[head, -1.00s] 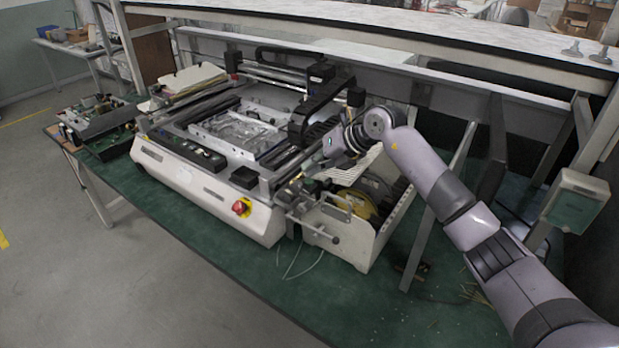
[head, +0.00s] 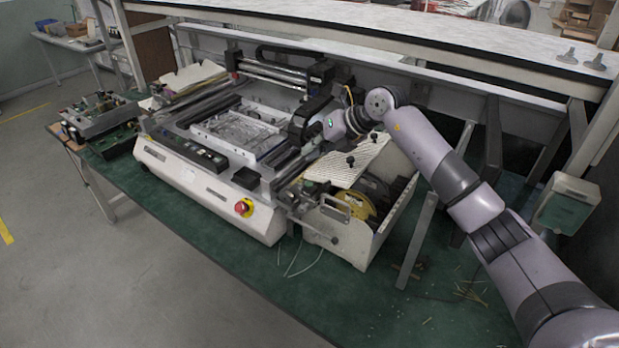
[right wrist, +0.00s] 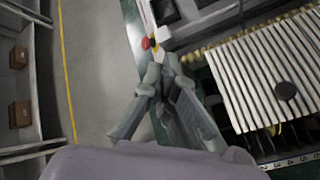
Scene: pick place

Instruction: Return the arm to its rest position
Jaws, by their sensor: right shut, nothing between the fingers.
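My right arm comes in from the right edge in the head view. Its gripper (head: 292,168) points down and left over the right side of the benchtop machine (head: 190,178), dark against the machine's dark parts. In the right wrist view the gripper's grey fingers (right wrist: 163,68) come together at their tips, shut with nothing between them. A ribbed white panel (right wrist: 262,75) with a dark knob lies to the right of the fingers; it also shows in the head view (head: 347,163). My left gripper is not in view.
A white shelf (head: 430,40) crosses above the back of the green bench (head: 215,272). Metal supports (head: 418,240) and a grey-green box (head: 567,203) stand near my right arm. A red button (head: 243,207) is on the machine's front. The bench front is mostly clear.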

